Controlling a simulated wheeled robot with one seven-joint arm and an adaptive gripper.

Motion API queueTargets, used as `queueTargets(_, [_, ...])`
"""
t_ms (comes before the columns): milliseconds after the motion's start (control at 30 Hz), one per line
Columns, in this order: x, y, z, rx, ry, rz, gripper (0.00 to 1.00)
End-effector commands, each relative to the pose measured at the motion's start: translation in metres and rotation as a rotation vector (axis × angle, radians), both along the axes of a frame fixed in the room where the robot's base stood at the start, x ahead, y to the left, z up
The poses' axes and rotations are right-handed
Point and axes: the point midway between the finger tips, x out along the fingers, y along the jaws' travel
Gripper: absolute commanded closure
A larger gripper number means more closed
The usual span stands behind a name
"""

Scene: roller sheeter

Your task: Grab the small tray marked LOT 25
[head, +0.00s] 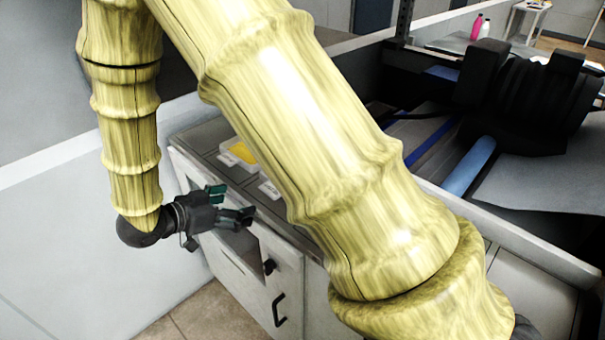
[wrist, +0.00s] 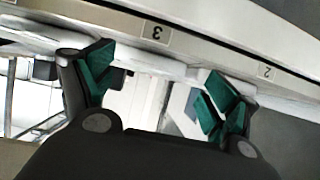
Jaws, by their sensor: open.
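In the head view a small white tray with yellow contents (head: 242,151) sits on the cabinet top. A second small white tray or label (head: 268,189) shows nearer, partly hidden behind my arm. I cannot read a LOT number on either. My gripper (head: 233,202) is in front of the cabinet's side, left of and below these trays, with its green-padded fingers apart and nothing seen between them. In the wrist view my gripper (wrist: 160,82) is open, and no LOT label shows there.
The cabinet (head: 245,277) has an opening near my gripper and a black handle (head: 279,310). In the wrist view a pale edge carries upside-down number plates 3 (wrist: 156,32) and 2 (wrist: 267,72). Dark machine rollers (head: 530,100) stand at right. A white wall is at left.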

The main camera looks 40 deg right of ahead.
Motion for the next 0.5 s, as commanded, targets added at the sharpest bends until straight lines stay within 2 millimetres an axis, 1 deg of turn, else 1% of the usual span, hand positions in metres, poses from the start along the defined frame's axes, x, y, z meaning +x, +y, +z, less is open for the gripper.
queueTargets(33, [0.0, -0.001, 0.014, -0.023, -0.004, -0.021, 0.12])
queueTargets(100, [-0.002, -0.002, 0.026, -0.045, -0.005, -0.043, 0.12])
queueTargets(200, [-0.003, -0.004, 0.033, -0.059, -0.003, -0.06, 0.12])
queueTargets(367, [-0.003, -0.017, 0.029, -0.061, -0.002, -0.062, 0.12])
queueTargets(500, [-0.002, -0.035, 0.022, -0.06, 0.0, -0.061, 0.12])
